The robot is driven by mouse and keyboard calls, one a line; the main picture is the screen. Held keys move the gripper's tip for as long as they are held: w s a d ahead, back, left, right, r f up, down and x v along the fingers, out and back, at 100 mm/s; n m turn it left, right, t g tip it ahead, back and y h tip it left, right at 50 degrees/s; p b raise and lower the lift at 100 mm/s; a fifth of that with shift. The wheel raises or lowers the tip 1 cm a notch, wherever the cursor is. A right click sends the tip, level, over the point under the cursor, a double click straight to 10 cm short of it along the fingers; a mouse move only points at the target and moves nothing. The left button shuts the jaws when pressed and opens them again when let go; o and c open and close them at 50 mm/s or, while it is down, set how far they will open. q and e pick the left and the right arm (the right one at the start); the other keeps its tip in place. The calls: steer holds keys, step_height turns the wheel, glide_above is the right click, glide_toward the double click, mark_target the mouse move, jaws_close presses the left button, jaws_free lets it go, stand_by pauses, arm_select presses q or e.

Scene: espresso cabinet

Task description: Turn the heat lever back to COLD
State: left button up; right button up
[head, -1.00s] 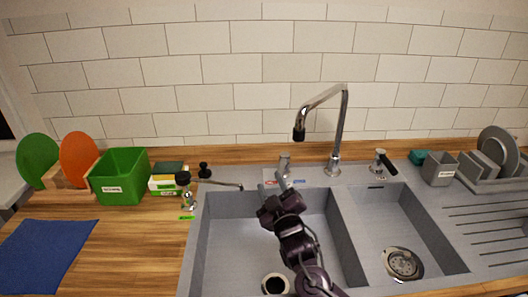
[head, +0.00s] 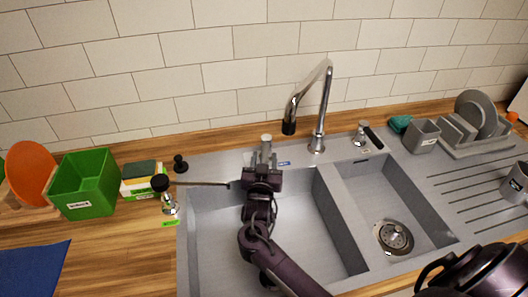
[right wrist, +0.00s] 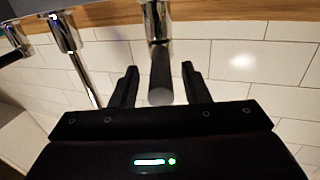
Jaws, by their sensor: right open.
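The heat lever (head: 266,146) is a short chrome post at the back rim of the sink, left of the tall tap. A small blue label (head: 285,163) shows beside it; no red label shows now. My right gripper (head: 263,168) is at the lever. Small gaps show between the fingers and the lever. The lever's base is partly hidden by the gripper in the head view.
The tall chrome tap (head: 319,110) stands close right of the lever. A black-handled valve (head: 362,136) is farther right. A chrome fitting with a black knob (head: 166,192) and a thin rod stands left. A green box (head: 85,182) and sponges (head: 140,172) are at left.

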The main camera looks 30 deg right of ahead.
steer(key=shift+x, duration=1.05)
steer(key=shift+c, duration=0.2)
jaws_close()
